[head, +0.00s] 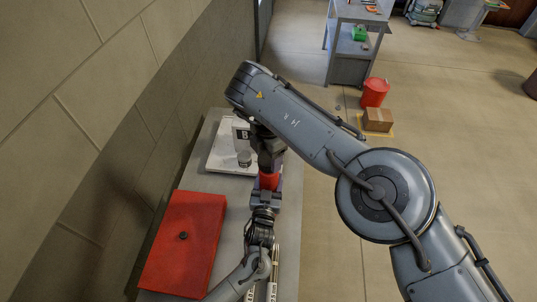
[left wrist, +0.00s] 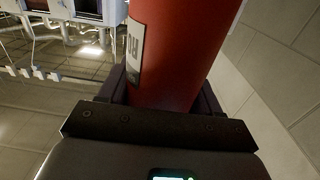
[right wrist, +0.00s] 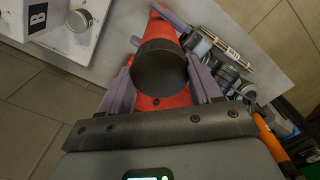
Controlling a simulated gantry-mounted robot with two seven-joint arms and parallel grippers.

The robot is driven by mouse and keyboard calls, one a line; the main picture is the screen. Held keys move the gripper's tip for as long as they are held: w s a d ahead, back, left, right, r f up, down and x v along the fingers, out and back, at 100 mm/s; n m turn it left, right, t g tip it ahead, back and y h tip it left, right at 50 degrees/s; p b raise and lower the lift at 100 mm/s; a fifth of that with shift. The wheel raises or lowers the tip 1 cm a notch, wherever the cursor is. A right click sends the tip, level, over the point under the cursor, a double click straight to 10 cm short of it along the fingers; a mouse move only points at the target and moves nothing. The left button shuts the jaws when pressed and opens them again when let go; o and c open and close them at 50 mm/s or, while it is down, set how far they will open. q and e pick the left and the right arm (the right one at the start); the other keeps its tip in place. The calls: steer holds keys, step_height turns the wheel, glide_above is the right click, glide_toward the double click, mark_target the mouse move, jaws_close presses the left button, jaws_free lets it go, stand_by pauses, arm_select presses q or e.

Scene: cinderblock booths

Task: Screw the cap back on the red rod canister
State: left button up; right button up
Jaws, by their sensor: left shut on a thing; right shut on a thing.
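The red rod canister (head: 268,181) shows in the head view between my two grippers, above the grey bench. My left gripper (head: 265,202) is shut on its body from the near side. The red body (left wrist: 172,55) with a pale label fills the left wrist view. The dark round cap (right wrist: 160,66) is between the fingers of my right gripper (right wrist: 163,92), which is shut on it. In the right wrist view the cap lines up with red behind it. I cannot tell whether its thread is engaged. My right gripper hides the cap in the head view.
A flat red case (head: 184,262) with a dark knob lies on the bench, near left. A white tray (head: 222,160) with a "B" sign and a small round metal part (head: 244,159) sits behind. The block wall is close on the left. Open floor lies right.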

steer(key=shift+f, duration=0.55)
steer(key=m, duration=0.9)
steer(key=shift+m, duration=0.4)
steer(key=m, duration=0.6)
steer(key=shift+w, duration=0.1)
steer(key=m, duration=0.4)
steer(key=shift+m, duration=0.3)
steer(key=m, duration=1.3)
steer(key=shift+d+f, duration=0.1)
